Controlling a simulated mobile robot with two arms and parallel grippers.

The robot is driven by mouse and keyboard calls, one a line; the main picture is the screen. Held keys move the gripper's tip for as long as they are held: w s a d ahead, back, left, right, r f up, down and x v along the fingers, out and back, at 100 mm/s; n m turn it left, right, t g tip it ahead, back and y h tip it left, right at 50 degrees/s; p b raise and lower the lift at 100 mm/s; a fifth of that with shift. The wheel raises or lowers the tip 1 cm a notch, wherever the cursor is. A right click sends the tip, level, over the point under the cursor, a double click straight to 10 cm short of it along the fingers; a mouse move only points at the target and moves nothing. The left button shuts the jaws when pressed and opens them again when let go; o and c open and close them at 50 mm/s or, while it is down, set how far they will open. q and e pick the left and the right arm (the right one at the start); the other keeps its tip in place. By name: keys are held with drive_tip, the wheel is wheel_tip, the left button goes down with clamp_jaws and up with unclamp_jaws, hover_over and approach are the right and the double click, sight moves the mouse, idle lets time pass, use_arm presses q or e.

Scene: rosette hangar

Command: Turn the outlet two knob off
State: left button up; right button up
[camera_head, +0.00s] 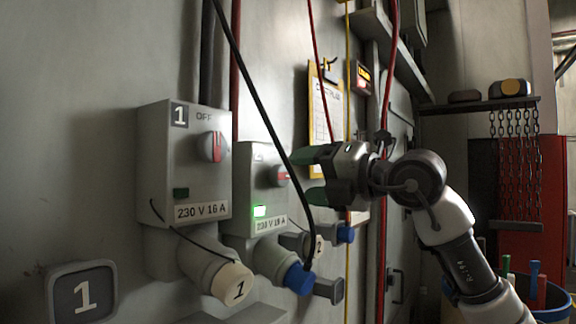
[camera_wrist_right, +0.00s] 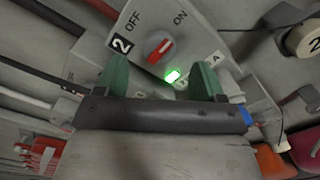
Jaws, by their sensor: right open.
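The outlet two box (camera_head: 255,160) is a grey wall unit, second from the left in the head view. Its round knob (camera_head: 280,176) has a red bar; in the right wrist view the knob (camera_wrist_right: 159,48) sits between the OFF and ON marks, its bar slanting up toward ON. A green lamp (camera_head: 260,211) on the box is lit. My right gripper (camera_head: 308,176) is open and empty, its green fingers just right of the knob. In the right wrist view the fingers (camera_wrist_right: 160,65) straddle the knob's line without visibly touching it. My left gripper is not in view.
The outlet one box (camera_head: 150,165) stands at the left, its lamp dark. A black cable (camera_head: 265,125) hangs across outlet two to a blue plug (camera_head: 297,279), close to my right fingers. Red and yellow lines run behind. A shelf with chains (camera_head: 515,150) is at the right.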

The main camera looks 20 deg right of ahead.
sight(284, 176)
drive_tip(key=p+x, duration=0.1)
drive_tip(key=x, duration=0.2)
drive_tip(key=shift+w+a+r, duration=0.1)
drive_tip(key=shift+w+a, duration=0.15)
drive_tip(key=shift+a, duration=0.05)
drive_tip(key=shift+w+a, duration=0.2)
drive_tip(key=shift+w, duration=0.1)
drive_tip(key=shift+c, duration=0.3)
drive_tip(key=c, duration=0.9)
drive_tip(key=shift+o, duration=0.2)
